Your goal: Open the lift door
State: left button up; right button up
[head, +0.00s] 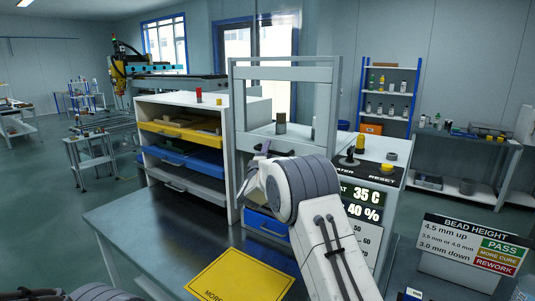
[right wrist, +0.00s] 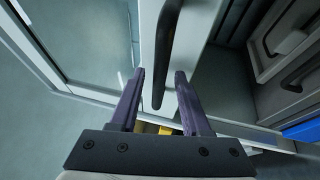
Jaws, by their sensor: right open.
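The lift door (head: 298,139) is a pale grey panel in an upright frame on the bench, and it looks lowered. Its dark bar handle (head: 280,152) shows just beyond my right gripper (head: 258,160), which partly covers the door's lower part. In the right wrist view the black handle (right wrist: 168,40) runs down over a pale rail. My right gripper (right wrist: 160,76) is open, with the handle's lower end between its two purple fingers. I cannot tell whether either finger touches it. My left gripper is out of view; only part of my left arm shows at the bottom left.
A shelf unit with yellow (head: 183,133) and blue drawers stands left of the door. A blue drawer (head: 266,224) sits below it. A display panel (head: 362,210) stands to the right. A yellow mat (head: 238,275) lies on the bench (head: 150,228), otherwise mostly bare at left.

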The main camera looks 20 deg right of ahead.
jog(key=b+v, duration=0.3)
jog(key=v, duration=0.7)
jog(key=shift+s+a, duration=0.15)
jog(key=shift+s, duration=0.1)
jog(key=s+a+f+g+y, duration=0.1)
jog(key=s+a+f+y, duration=0.1)
jog(key=a+y, duration=0.3)
jog(key=s+a+f+y, duration=0.1)
jog(key=a+y, duration=0.2)
jog(key=a, duration=0.5)
jog(key=s+a+f+g+y, duration=0.3)
jog(key=s+a, duration=0.3)
jog(key=s, duration=0.1)
jog(key=s+a+f+g+y, duration=0.3)
jog(key=s+a+f, duration=0.15)
jog(key=s, duration=0.25)
jog(key=s+d+f+m+g+h, duration=0.1)
jog(key=s+d+f+m+g, duration=0.1)
jog(key=s, duration=0.8)
jog(key=s+d+f+m+g+h, duration=0.1)
jog(key=s+g, duration=0.4)
jog(key=s, duration=0.5)
jog(key=s+d+f+m+g+h, duration=0.1)
jog(key=s+d+f+m+g, duration=0.1)
jog(key=s, duration=0.8)
jog(key=shift+d+f+m+g, duration=0.4)
jog(key=shift+f+g, duration=0.3)
jog(key=shift+f, duration=0.3)
